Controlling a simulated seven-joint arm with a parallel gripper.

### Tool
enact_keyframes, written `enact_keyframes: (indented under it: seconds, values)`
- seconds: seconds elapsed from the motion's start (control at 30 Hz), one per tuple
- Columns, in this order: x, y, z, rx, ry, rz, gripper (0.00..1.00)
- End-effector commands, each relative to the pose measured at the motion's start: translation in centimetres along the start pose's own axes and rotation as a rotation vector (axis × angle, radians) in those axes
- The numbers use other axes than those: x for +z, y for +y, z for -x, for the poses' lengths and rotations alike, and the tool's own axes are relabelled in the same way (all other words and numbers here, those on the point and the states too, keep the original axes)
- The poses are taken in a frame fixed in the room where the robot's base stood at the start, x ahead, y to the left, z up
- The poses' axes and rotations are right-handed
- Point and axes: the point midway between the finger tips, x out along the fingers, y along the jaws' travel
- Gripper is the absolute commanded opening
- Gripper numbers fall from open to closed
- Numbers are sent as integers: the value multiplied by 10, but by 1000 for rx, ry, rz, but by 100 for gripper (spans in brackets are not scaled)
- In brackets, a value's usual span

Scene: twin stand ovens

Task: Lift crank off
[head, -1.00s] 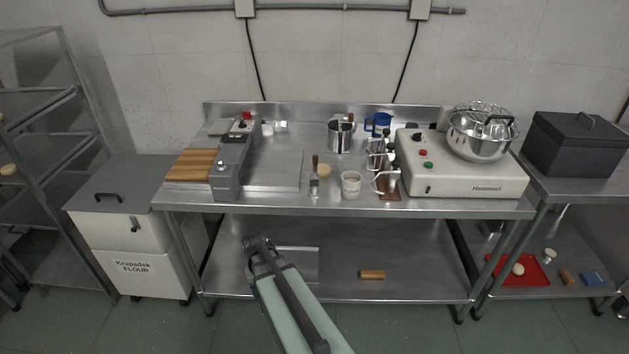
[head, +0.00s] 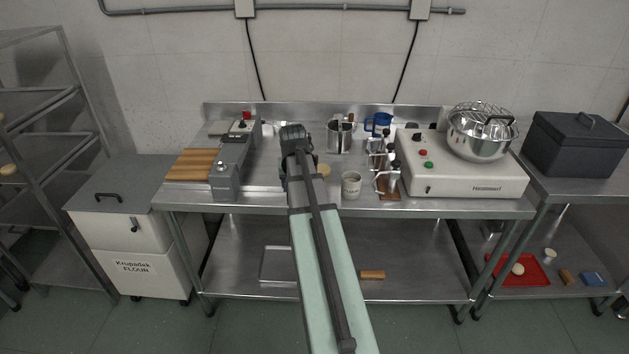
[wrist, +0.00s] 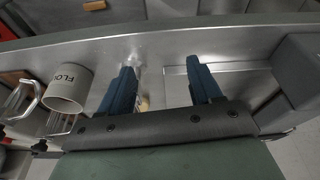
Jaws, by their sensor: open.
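Several bent steel cranks with dark knobs (head: 383,182) stand close together beside the white mixer base, over a brown wooden block. I cannot tell which one the task means. In the wrist view, bent metal handles (wrist: 22,101) show at the left edge, partly cut off. My gripper (wrist: 165,78) is open with two blue fingers apart and nothing held. It is over the middle of the steel table, left of the cranks in the head view and apart from them. Its fingertips are hidden behind my arm in the head view.
A white flour cup (head: 351,184) stands between my gripper and the cranks. A steel pitcher (head: 341,138) and blue jug (head: 378,122) stand behind. The grey roller machine (head: 228,165) is to the left, the mixer base (head: 462,178) to the right.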

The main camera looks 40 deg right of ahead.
Motion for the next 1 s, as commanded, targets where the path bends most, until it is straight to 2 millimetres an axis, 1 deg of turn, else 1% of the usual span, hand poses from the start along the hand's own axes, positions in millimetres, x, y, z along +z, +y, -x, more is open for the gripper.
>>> enact_keyframes:
  seconds: [0.03,0.2,0.33,0.47,0.57,0.67,1.0]
  values:
    - [-12,10,16,3,23,-18,64]
    - [-35,35,60,11,78,-64,64]
    - [-44,48,83,15,106,-86,64]
    - [-49,55,93,17,118,-98,64]
    - [-50,56,90,18,120,-100,64]
    - [-52,56,80,18,121,-100,64]
    - [-57,57,32,17,120,-100,64]
